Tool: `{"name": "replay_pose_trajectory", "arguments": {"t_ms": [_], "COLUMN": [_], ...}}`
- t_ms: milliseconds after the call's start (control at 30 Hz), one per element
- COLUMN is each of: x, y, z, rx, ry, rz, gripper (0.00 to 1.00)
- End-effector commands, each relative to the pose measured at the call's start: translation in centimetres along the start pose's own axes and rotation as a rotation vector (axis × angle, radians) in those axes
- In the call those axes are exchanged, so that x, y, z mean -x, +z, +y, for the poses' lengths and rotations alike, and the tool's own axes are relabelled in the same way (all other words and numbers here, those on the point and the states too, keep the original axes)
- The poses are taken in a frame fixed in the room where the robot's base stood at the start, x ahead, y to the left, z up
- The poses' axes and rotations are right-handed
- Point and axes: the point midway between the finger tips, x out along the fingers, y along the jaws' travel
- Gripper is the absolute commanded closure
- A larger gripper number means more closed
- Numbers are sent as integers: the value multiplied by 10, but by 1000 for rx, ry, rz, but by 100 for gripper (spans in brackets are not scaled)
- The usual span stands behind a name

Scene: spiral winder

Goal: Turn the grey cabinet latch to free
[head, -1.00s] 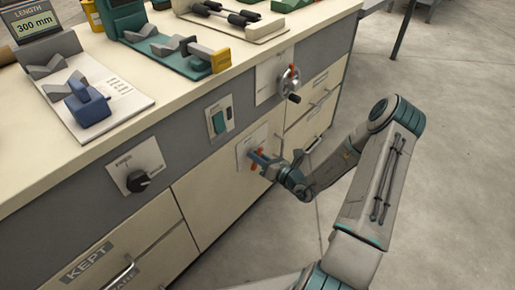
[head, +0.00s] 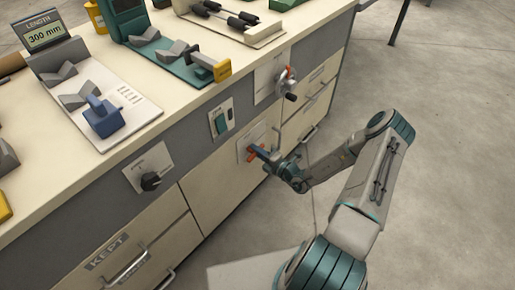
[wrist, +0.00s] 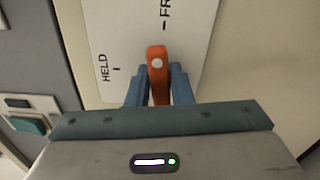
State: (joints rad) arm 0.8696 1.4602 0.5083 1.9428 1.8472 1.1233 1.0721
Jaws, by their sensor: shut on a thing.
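The cabinet latch is an orange-red handle (wrist: 158,68) on a pale plate (wrist: 185,70) marked HELD and FR…, the second word cut off by the frame. My gripper (wrist: 158,88) has its two blue fingers on either side of the handle, closed on it. In the wrist view the handle's upper end lies below the tick by FR…, with the HELD tick off to its left. In the head view the latch plate (head: 244,148) is on the cabinet front, and my gripper (head: 257,153) partly hides the handle.
A crank wheel (head: 285,84) is up and right of the latch. A teal switch (head: 220,122) and a black knob (head: 150,181) are to its left. Drawer handles (head: 308,133) stick out beside my arm. Open floor (head: 450,130) lies to the right.

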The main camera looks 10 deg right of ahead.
Motion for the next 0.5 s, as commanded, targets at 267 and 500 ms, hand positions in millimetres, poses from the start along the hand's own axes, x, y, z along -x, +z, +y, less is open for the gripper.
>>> {"name": "replay_pose_trajectory", "arguments": {"t_ms": [267,500], "x": [1,0], "y": [1,0], "z": [-1,-2], "rx": [-127,-168], "ry": [-1,-1], "rz": [-2,-1], "gripper": [100,100]}}
